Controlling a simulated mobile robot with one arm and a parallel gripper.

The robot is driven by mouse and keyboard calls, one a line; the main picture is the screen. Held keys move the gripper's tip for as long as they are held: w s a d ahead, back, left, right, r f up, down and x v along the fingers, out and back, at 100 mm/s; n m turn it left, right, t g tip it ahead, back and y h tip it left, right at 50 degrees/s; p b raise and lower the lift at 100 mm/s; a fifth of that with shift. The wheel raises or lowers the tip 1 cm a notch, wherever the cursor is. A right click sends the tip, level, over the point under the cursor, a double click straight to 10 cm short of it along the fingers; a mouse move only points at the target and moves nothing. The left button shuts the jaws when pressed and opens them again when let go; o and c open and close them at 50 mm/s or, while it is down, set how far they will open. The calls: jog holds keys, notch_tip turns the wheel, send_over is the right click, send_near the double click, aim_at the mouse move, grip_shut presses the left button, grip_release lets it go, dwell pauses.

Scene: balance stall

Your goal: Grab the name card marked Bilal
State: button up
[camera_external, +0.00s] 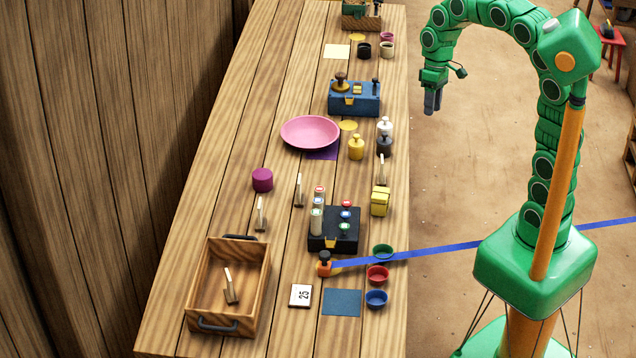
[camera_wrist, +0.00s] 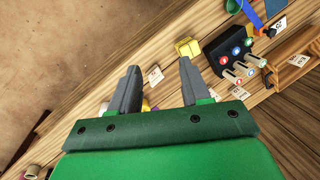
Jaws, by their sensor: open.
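Small pale name cards stand on the table: one at the right edge (camera_external: 382,168), one near the middle (camera_external: 298,190) and one further left (camera_external: 260,213). Another card (camera_external: 229,285) stands inside the wooden tray. They are seen nearly edge-on there. In the wrist view one card (camera_wrist: 155,76) shows between my fingers but well beyond them, and another (camera_wrist: 240,93) lies to the right. The writing is too small to read, so I cannot tell which is Bilal. My gripper (camera_external: 433,100) is open and empty, raised beyond the table's right side; its fingers (camera_wrist: 159,66) frame the wrist view.
A wooden tray (camera_external: 195,270) stands at the near left. A black block with coloured caps (camera_external: 345,240), a yellow box (camera_external: 380,202), weights (camera_external: 356,148) and a pink dish (camera_external: 310,130) crowd the table. A blue ribbon (camera_external: 450,247) crosses its right edge. The far-left strip is mostly bare.

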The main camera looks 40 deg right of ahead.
jog(key=w+a+f+n+g+y, duration=0.15)
jog(key=w+a+f+n, duration=0.3)
jog(key=w+a, duration=0.6)
jog(key=w+a+f+n+y, duration=0.35)
jog(key=w+a+f, duration=0.35)
jog(key=w, duration=0.7)
jog(key=shift+w+a+f+n+g+y, duration=0.2)
jog(key=shift+a+f+n+g+y, duration=0.65)
jog(key=shift+a+f+n, duration=2.1)
jog(key=shift+w+a+f+n+g+y, duration=0.2)
jog(key=shift+a+f+n+g+y, duration=0.9)
jog(key=shift+a, duration=3.5)
jog(key=shift+w+a+f+n+g+y, duration=0.2)
jog(key=shift+a+f+n+g+y, duration=0.4)
jog(key=shift+a+f+n, duration=2.3)
jog(key=m, duration=0.1)
send_over(263, 218)
jog(key=shift+w, duration=0.1)
jog(key=shift+c, duration=0.5)
grip_shut()
